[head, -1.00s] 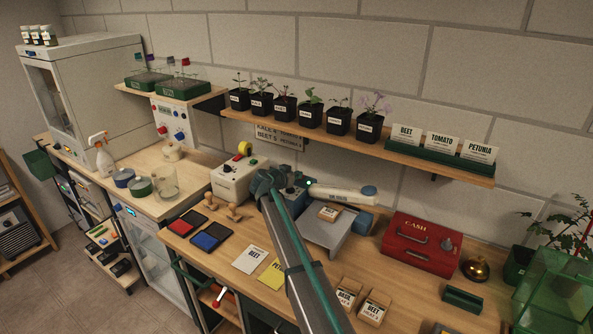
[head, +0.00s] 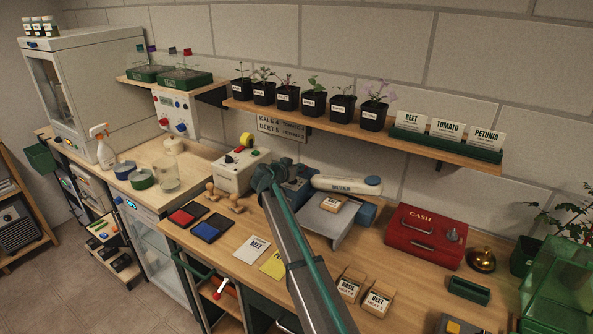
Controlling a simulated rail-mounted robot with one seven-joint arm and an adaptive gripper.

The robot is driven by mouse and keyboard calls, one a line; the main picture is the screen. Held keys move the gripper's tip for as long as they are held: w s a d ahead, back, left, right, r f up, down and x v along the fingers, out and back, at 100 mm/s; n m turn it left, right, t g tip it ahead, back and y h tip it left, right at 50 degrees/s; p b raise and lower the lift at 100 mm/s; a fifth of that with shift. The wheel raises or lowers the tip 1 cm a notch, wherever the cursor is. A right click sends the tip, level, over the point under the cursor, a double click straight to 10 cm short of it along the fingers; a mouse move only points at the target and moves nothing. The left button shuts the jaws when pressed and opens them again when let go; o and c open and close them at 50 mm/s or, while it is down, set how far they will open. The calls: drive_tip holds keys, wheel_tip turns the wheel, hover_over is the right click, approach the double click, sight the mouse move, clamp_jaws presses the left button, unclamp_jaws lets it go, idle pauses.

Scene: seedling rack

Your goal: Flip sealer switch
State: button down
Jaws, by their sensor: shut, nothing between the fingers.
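The likely sealer is the long white arm (head: 346,185) with a blue round end, joined to a dark blue body (head: 297,187) at its left. It lies on the bench behind a grey platform. My gripper (head: 265,178) is at the left end of this blue body, in front of the cream control box (head: 236,174). It is shut and empty. My arm covers part of the blue body's front, and the switch cannot be made out. I cannot tell whether my fingers touch anything.
The grey platform (head: 322,226) carries a seed packet. A red cash box (head: 424,236) and brass bell (head: 482,260) stand right. Wooden stamps and ink pads (head: 212,228) lie left. A shelf (head: 340,128) with potted seedlings overhangs the bench. Cards lie in front.

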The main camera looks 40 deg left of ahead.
drive_tip(key=shift+r, duration=0.1)
drive_tip(key=shift+r+b, duration=0.4)
drive_tip(key=shift+r, duration=0.25)
drive_tip(key=shift+r, duration=0.15)
drive_tip(key=shift+r, duration=0.3)
drive_tip(key=r, duration=0.1)
drive_tip(key=s+r+b, duration=0.1)
drive_tip(key=r+b, duration=0.1)
drive_tip(key=shift+s+d, duration=0.15)
drive_tip(key=shift+s, duration=0.15)
drive_tip(key=f+b+v, duration=0.1)
drive_tip(key=b+v, duration=0.1)
drive_tip(key=v, duration=0.6)
drive_tip(key=shift+s+f, duration=0.2)
drive_tip(key=shift+s, duration=0.5)
drive_tip(key=shift+d, duration=0.1)
